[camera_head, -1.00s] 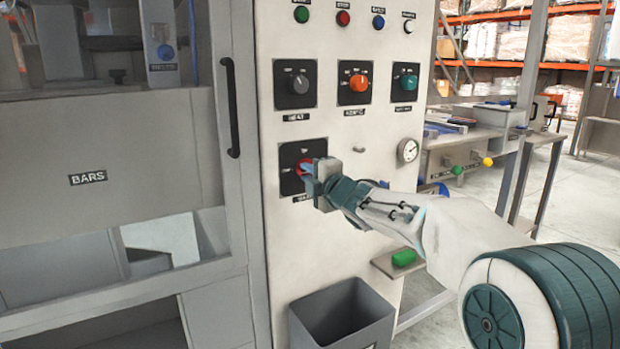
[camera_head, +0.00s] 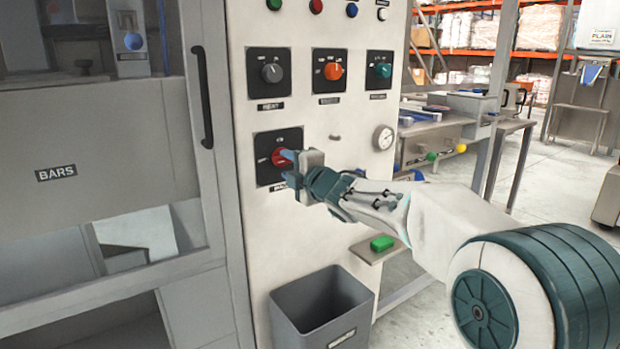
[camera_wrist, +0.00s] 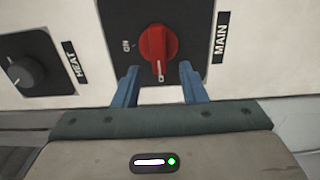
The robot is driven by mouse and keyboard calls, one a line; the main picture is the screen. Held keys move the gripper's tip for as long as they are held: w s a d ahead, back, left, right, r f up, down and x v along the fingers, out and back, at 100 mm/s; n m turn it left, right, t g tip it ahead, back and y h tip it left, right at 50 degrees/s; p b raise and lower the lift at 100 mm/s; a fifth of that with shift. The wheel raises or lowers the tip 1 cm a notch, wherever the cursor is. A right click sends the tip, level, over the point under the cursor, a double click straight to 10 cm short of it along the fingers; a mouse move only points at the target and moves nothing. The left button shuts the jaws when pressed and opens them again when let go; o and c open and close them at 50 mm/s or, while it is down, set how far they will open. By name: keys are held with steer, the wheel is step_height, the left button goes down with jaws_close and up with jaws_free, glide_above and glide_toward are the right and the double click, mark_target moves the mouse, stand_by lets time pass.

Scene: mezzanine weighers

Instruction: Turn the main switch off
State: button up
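The main switch is a red rotary knob (camera_wrist: 158,45) on a black plate marked MAIN, in the middle of the wrist view. Its white pointer line faces down in that view, toward my gripper, at a small mark. The ON label (camera_wrist: 127,46) is to its left, about a quarter turn away. My gripper (camera_wrist: 159,72) is open. Its two blue fingers lie on either side of the knob's lower end, with gaps visible. In the head view the knob (camera_head: 281,157) is partly hidden by my gripper (camera_head: 292,167).
The white panel carries a grey HEAT knob (camera_head: 271,73), an orange knob (camera_head: 333,71), a teal knob (camera_head: 382,70) and a gauge (camera_head: 383,137). A grey bin (camera_head: 321,308) stands below. A small shelf (camera_head: 366,254) holds a green object (camera_head: 382,243).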

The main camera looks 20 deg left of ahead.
steer(key=v, duration=1.1)
steer(key=shift+s+p, duration=0.25)
steer(key=shift+p, duration=0.2)
steer(key=shift+d, duration=0.2)
steer(key=s+d+r+m+h+p, duration=0.25)
steer(key=d+m+h+p, duration=0.45)
steer(key=d, duration=0.4)
steer(key=s+d+r+m+h+p, duration=0.25)
steer(key=d+m+h+p, duration=0.25)
steer(key=d+m+p, duration=0.5)
steer(key=s+d+m+g+h+p, duration=0.1)
steer(key=s+d+m+g+p, duration=0.3)
steer(key=s, duration=0.6)
steer(key=s+d+r+m+g+p, duration=0.1)
steer(key=s+d+m+g+p, duration=0.3)
steer(key=s+m+p, duration=0.3)
steer(key=s+d, duration=0.1)
steer(key=s, duration=0.3)
steer(key=shift+d+g+h, duration=0.2)
steer(key=shift+g+h, duration=0.2)
steer(key=shift+a, duration=0.1)
